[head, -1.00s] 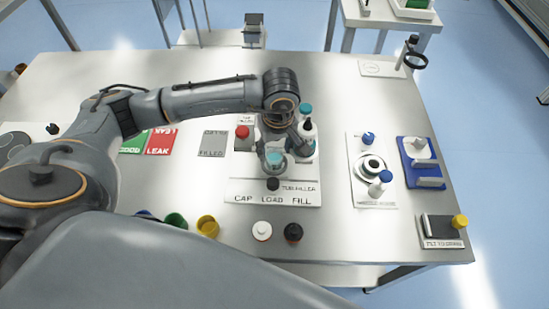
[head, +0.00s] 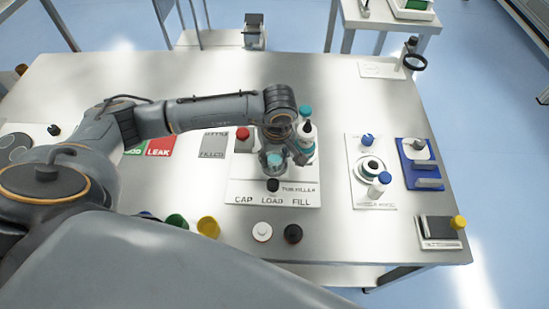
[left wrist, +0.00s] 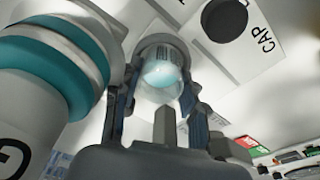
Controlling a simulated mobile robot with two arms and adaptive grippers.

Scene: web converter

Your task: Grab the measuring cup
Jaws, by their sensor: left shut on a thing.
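The measuring cup (head: 271,160) looks like a small clear cup with teal contents on the white filler station. My left gripper (head: 277,153) is around it from above, shut on it. In the left wrist view the cup (left wrist: 163,78) is between the fingers of my left gripper (left wrist: 160,95), with teal showing through its clear wall. Part of the cup is hidden by the fingers, and I cannot tell whether it is lifted off the plate. My right gripper is not in view.
A white bottle with a teal cap (head: 306,137) stands close to the right of my left gripper and looms large in the wrist view (left wrist: 40,75). A red button (head: 242,133) is to the left. White and black round pieces (head: 262,231) lie in front. Bare table lies beyond the station.

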